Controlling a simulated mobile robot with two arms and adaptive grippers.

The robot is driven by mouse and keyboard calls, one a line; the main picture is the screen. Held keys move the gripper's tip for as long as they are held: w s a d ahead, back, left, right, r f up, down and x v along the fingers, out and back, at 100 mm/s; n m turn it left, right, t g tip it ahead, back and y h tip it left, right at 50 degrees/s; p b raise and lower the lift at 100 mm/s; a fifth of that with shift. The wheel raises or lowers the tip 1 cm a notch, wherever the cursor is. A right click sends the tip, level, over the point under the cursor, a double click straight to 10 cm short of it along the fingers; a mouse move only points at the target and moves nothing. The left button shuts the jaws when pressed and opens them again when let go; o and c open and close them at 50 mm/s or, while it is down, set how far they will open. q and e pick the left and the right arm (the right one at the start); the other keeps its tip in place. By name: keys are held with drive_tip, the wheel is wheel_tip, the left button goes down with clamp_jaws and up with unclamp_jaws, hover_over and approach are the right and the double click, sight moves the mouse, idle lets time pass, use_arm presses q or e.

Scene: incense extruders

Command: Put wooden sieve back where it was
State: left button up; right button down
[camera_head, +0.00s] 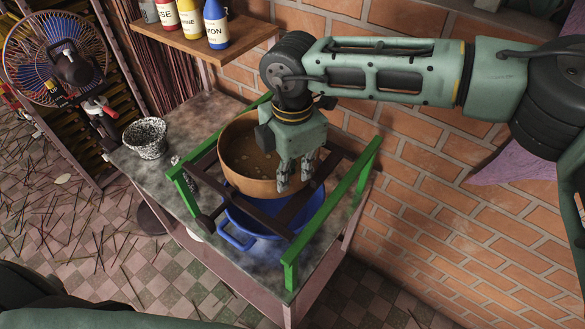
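The wooden sieve (237,160) is a round tan-brown vessel at the table's middle. It sits at or just above the dark rails of a green-sided frame (330,213), over the back left part of a blue basin (235,238). My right gripper (295,181) points down at the sieve's right rim, with its fingers overlapping that rim in the picture. The fingers look close together, but whether they are closed on the rim cannot be told. The gripper hides part of the rim. My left gripper is not in view.
A speckled pot (146,138) stands at the table's (312,280) left end. A wooden shelf (190,35) with several bottles hangs above the back. A brick wall (440,220) bounds the right side. A blue fan (60,58) stands at the upper left.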

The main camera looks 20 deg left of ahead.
drive_tip(key=c, duration=2)
unclamp_jaws()
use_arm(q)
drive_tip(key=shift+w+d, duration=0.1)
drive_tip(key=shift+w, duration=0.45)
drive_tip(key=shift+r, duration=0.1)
